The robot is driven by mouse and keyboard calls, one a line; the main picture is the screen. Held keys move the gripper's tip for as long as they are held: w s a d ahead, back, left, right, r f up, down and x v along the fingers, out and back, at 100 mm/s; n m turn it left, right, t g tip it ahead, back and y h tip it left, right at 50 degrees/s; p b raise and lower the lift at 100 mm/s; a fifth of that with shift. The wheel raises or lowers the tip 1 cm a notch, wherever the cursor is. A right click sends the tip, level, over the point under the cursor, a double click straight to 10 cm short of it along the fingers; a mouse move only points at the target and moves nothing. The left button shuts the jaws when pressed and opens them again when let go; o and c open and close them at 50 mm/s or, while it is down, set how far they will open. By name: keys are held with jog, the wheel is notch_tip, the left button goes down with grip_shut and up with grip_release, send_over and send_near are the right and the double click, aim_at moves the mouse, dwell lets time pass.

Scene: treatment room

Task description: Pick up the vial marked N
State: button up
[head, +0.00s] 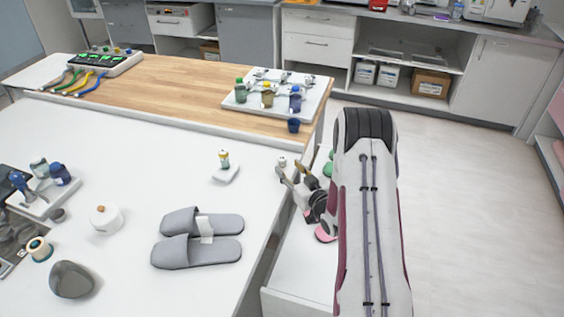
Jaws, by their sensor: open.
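No letter N is legible on any vial. A small vial with a yellow band (223,159) stands on a little white block on the white table, left of my gripper. A white tray (250,107) at the back of the wooden top holds small containers with green, yellow and blue tops; a dark blue cup (293,126) stands by its front edge. My gripper (289,171) is open near the table's right edge, with no object visibly held. My arm hides part of the area on its right.
Grey slippers (196,252), a white lidded pot (105,218) and a dark grey rounded object (71,280) lie on the table. An open white drawer (300,265) is below my gripper, with green and pink items partly hidden. Open floor lies right.

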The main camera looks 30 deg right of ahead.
aim_at(284, 162)
jog(key=shift+w, duration=0.35)
jog(key=shift+w, duration=1.65)
jog(key=shift+w+f, duration=0.1)
jog(key=shift+w, duration=0.85)
jog(key=shift+c, duration=0.3)
jog(key=c, duration=0.9)
